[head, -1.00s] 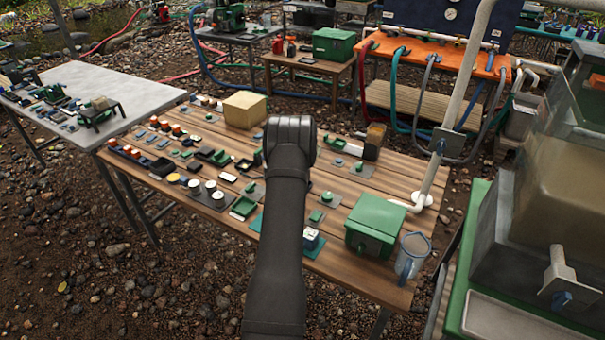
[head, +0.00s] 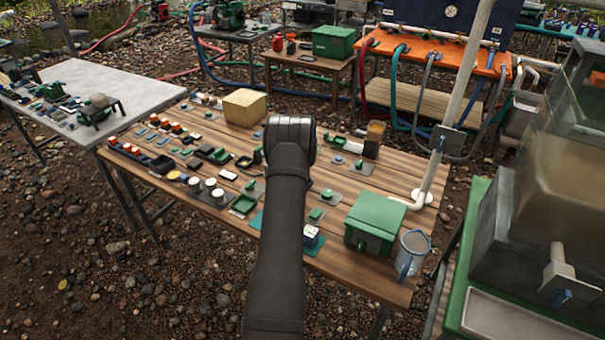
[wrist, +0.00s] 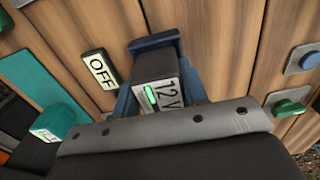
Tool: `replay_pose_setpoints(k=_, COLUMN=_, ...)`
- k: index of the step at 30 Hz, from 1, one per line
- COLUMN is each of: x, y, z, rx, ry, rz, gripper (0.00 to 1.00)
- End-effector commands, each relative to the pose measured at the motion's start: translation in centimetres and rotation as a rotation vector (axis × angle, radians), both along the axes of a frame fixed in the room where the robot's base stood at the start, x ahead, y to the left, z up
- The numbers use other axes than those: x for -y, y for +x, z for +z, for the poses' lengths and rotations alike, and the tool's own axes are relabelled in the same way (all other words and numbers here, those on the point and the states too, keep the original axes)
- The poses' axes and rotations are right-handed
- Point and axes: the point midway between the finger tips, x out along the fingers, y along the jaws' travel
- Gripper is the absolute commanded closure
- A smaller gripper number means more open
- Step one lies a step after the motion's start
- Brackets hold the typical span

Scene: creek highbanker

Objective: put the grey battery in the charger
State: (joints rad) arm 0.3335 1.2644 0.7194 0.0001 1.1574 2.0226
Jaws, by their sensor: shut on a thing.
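In the wrist view a dark grey battery (wrist: 154,68) with a white "12 V" label and a green bar stands between the blue fingers of my gripper (wrist: 157,88). My gripper is shut on it. A blue bar shows at its far end; I cannot tell whether it belongs to the battery or to something behind it. In the head view my own arm hides the gripper and the battery. I cannot pick out the charger with certainty.
An "OFF" plate (wrist: 100,68) lies left of the battery on the wooden table. A green box (head: 375,222) and mug (head: 412,252) stand at the table's front right.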

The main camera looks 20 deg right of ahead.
Motion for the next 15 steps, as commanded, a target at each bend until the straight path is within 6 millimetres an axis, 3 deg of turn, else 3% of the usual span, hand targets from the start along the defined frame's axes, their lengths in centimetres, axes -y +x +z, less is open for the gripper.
replay_pose_setpoints(k=15, x=0.01, y=0.02, z=-0.53, rx=0.0, ry=0.0, rz=0.0, gripper=0.88)
